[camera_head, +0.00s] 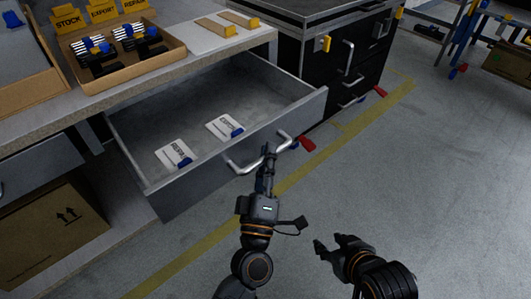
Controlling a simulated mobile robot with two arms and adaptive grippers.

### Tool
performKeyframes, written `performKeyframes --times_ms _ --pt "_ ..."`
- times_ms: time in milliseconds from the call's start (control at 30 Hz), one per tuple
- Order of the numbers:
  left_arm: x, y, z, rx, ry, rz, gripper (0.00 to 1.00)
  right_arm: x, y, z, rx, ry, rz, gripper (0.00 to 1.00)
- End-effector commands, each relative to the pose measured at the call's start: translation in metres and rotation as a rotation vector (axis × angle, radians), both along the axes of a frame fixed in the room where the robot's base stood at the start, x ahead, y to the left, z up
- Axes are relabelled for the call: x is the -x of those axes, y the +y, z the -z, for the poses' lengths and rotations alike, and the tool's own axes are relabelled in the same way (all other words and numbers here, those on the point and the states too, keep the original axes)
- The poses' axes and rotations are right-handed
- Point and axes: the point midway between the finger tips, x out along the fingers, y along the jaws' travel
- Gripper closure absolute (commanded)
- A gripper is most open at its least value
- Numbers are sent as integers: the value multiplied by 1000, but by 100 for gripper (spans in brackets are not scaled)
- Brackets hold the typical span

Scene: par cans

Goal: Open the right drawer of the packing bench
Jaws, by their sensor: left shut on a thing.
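The right drawer (200,178) of the packing bench (180,72) stands pulled out, its grey interior in view. Two white cards with blue clips lie inside, a left one (174,154) and a right one (225,127). The silver bar handle (243,168) is on the drawer's front panel. My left gripper (269,152) is shut on the handle and hides part of its middle. My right gripper (326,246) is apart from the drawer, above the floor at the lower right, with its fingers spread and nothing between them.
A cardboard tray (120,72) with black and blue items stands on the bench top. A black cabinet (345,65) with silver handles stands to the right. A cardboard box (50,235) is under the bench at left.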

Motion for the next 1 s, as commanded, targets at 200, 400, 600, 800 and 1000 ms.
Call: performKeyframes --times_ms 200,400,600,800,1000 --pt "0 0 2 -1 3 0 76 0 0 0 0 -1 0 60" --pt "0 0 1 -1 2 0 76 0 0 0 0 -2 0 60" --pt "7 2 5 -2 4 1 76 0 0 0 0 -1 0 60" --pt "40 10 20 -3 6 2 76 0 0 0 0 -2 0 60" --pt "77 20 36 -4 5 1 76 0 0 0 0 -2 0 60"
